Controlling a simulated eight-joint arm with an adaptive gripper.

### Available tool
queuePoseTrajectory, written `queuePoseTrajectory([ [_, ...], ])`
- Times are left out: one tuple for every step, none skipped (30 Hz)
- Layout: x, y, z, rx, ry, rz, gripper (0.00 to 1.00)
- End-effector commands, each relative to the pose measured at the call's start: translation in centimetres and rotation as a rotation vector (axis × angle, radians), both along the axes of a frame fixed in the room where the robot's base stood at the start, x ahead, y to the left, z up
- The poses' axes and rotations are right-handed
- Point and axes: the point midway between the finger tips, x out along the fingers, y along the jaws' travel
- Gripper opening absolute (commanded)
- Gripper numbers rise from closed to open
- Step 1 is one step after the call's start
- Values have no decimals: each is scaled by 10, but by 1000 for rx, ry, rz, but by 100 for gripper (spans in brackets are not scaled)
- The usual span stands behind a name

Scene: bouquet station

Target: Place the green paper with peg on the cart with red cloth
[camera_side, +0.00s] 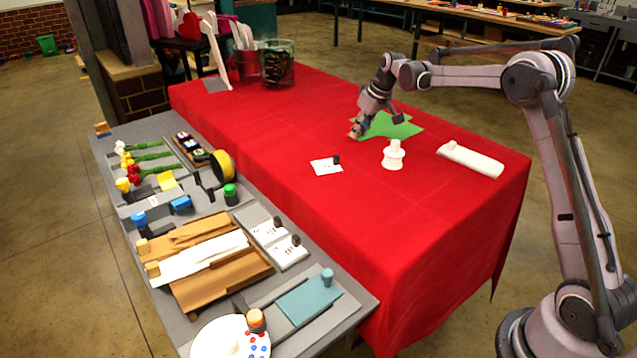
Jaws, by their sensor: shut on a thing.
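The green paper (398,128) is at the red cloth (300,215) of the cart, right of centre towards the back. My gripper (355,131) is at the left edge of the green paper, pointing down, and is shut on its peg. The peg is mostly hidden by the fingers. The paper looks flat and close to the cloth; I cannot tell whether it touches it.
A white vase-like piece (393,155) stands just in front of the paper. A white block (470,161) lies to the right, and a white card with a dark peg (326,166) to the left. A grey side table (118,222) holds flowers, tape and papers. The cloth's front is clear.

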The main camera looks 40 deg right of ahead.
Motion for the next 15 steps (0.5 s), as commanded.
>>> queuePoseTrajectory([
  [0, 0, -1, 0, 0, 0, 24],
  [0, 0, -1, 0, 0, 0, 33],
  [0, 0, -1, 0, 0, 0, 44],
  [0, 0, -1, 0, 0, 0, 44],
  [0, 0, -1, 0, 0, 0, 44],
  [0, 0, -1, 0, 0, 0, 44],
  [0, 0, -1, 0, 0, 0, 44],
  [0, 0, -1, 0, 0, 0, 44],
  [0, 0, -1, 0, 0, 0, 44],
  [0, 0, -1, 0, 0, 0, 44],
  [0, 0, -1, 0, 0, 0, 44],
  [0, 0, 0, 0, 0, 0, 44],
  [0, 0, 1, 0, 0, 0, 44],
  [0, 0, 2, 0, 0, 0, 44],
  [-1, 0, 4, 0, 0, 0, 44],
])
